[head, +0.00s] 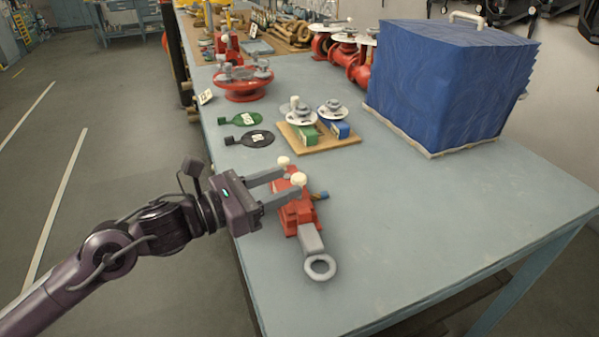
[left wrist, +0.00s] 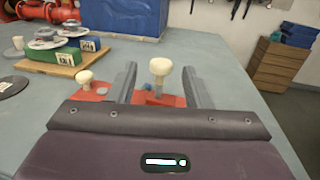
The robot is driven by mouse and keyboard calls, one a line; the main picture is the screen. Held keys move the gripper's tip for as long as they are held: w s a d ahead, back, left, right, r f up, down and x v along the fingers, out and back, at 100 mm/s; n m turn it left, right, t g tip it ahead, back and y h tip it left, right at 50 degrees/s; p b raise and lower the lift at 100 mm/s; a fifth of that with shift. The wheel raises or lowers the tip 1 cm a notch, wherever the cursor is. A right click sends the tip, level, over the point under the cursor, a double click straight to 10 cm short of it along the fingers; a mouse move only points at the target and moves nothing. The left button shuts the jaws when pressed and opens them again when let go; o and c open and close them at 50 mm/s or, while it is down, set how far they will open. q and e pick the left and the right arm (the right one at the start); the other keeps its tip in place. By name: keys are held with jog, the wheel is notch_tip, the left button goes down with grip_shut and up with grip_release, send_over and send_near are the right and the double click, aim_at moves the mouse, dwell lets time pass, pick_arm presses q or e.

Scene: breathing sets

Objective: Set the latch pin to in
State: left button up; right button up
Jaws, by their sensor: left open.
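A red latch block (head: 297,212) lies on the blue-grey table, with two cream knobs on it and a grey bar ending in a ring (head: 320,266) toward the front. One knob (head: 284,162) is farther back; the other knob (head: 299,180) is nearer. My left gripper (head: 290,183) reaches in from the left, open, at the block. In the left wrist view, a cream knob on a stem (left wrist: 161,68) stands between the spread fingers (left wrist: 159,72), with gaps beside it. The other knob (left wrist: 85,78) is outside the left finger. Which knob is the latch pin I cannot tell.
Behind the block, a wooden board (head: 345,143) holds green and blue blocks with grey-white valve parts. A red round valve part (head: 243,89) and a large blue covered box (head: 445,80) stand farther back. The table right of the block is clear.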

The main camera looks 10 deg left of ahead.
aim_at(299, 176)
pick_arm(q)
jog(key=p+x, duration=0.1)
jog(key=x, duration=0.2)
jog(key=shift+d+r, duration=0.1)
jog(key=shift+r, duration=0.1)
jog(key=shift+w+d+f, duration=0.15)
jog(key=shift+w+d, duration=0.3)
jog(key=shift+c, duration=0.5)
grip_shut()
